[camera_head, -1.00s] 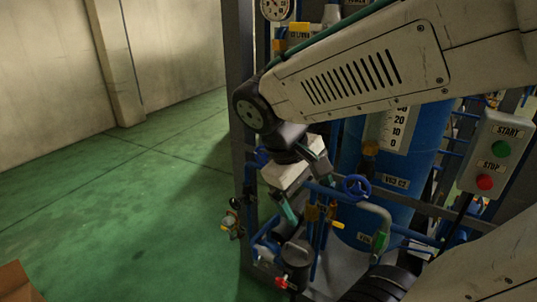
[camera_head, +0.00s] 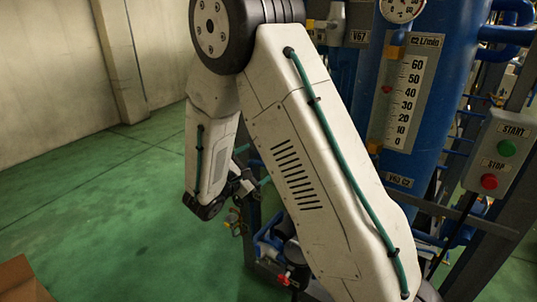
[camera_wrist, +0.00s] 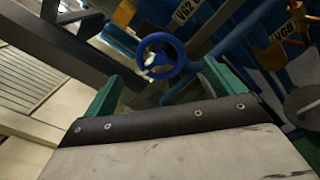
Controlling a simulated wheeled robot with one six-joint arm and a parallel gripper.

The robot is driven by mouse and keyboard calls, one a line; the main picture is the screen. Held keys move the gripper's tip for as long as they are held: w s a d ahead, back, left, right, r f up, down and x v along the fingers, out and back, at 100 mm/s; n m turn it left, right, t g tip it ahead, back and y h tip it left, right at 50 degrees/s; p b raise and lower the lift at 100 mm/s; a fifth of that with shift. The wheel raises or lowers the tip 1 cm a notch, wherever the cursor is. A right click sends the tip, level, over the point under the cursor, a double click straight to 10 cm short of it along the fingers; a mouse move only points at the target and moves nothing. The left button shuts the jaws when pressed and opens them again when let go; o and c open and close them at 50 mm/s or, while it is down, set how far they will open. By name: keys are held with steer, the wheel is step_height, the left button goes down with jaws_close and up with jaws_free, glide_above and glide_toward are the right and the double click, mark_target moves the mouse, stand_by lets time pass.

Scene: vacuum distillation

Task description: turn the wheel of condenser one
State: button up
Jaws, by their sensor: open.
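A blue handwheel (camera_wrist: 160,56) shows in the wrist view, ahead of my gripper (camera_wrist: 160,74) and roughly between its two green fingers. The fingers are apart, nothing is between them, and they do not appear to touch the wheel. A label beside it (camera_wrist: 187,12) seems to read V62 C2; I cannot tell whether this wheel belongs to condenser one. In the head view my gripper (camera_head: 254,168) is left of the rig, partly hidden by my arm. No handwheel shows clearly there, as my arm covers that part.
A blue column with a scale (camera_head: 405,100) and a start/stop box (camera_head: 497,152) stand at the right. Blue pipes and a red-handled valve (camera_head: 286,280) are low by the frame. Green floor at the left is clear, except a brown box (camera_head: 22,280) at the corner.

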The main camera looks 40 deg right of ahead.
steer(key=x, duration=0.7)
steer(key=shift+d, duration=0.2)
steer(key=c, duration=1)
